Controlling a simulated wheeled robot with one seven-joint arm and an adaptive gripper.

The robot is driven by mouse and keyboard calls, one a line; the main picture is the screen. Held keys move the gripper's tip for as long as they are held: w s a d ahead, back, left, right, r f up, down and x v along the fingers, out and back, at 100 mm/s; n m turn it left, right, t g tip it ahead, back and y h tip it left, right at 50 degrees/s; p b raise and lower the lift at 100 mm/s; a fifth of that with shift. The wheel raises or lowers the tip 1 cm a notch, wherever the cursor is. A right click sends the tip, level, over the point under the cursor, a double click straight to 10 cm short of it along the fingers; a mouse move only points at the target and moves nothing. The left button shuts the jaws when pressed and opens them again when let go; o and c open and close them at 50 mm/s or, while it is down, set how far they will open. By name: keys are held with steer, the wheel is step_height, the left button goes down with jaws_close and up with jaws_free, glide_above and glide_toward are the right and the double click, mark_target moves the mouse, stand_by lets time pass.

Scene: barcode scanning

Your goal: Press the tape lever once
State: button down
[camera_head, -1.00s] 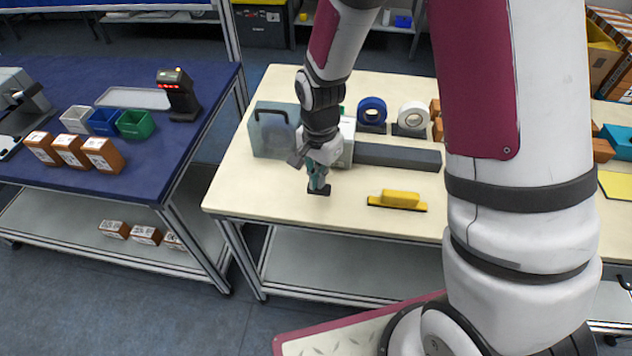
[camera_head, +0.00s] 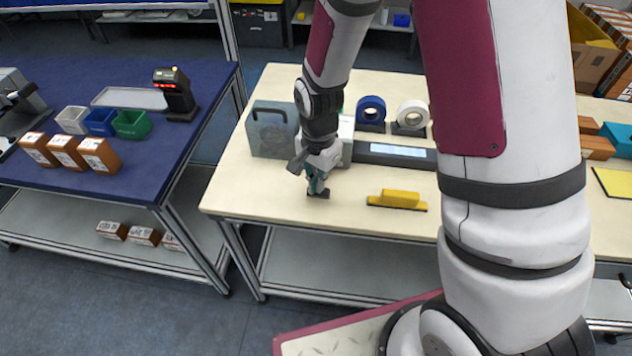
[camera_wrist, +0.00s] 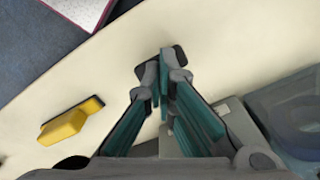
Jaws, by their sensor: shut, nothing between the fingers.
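The tape machine has a grey body (camera_head: 270,140), a white part (camera_head: 347,125) and a long dark bed (camera_head: 362,154) running right. A pale bluish strip (camera_head: 398,150) lies on the bed. A black lever pad (camera_head: 325,194) shows at the table's front side, and its dark end shows in the wrist view (camera_wrist: 181,54). My gripper (camera_head: 317,188) points down at the pad, its teal fingers shut together with nothing between them. The fingertips (camera_wrist: 163,85) appear to touch or hover just over the pad; exact contact is hidden. The lever's link to the machine is hidden.
A yellow-handled tool (camera_head: 398,200) lies right of my gripper, also in the wrist view (camera_wrist: 64,127). Blue (camera_head: 371,110) and white (camera_head: 412,115) tape rolls stand behind the bed. Bare tabletop surrounds the pad.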

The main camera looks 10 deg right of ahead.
step_height(320, 180, up, 12)
steer(key=p, duration=0.4)
steer(key=shift+r+p, duration=0.25)
steer(key=shift+p, duration=0.1)
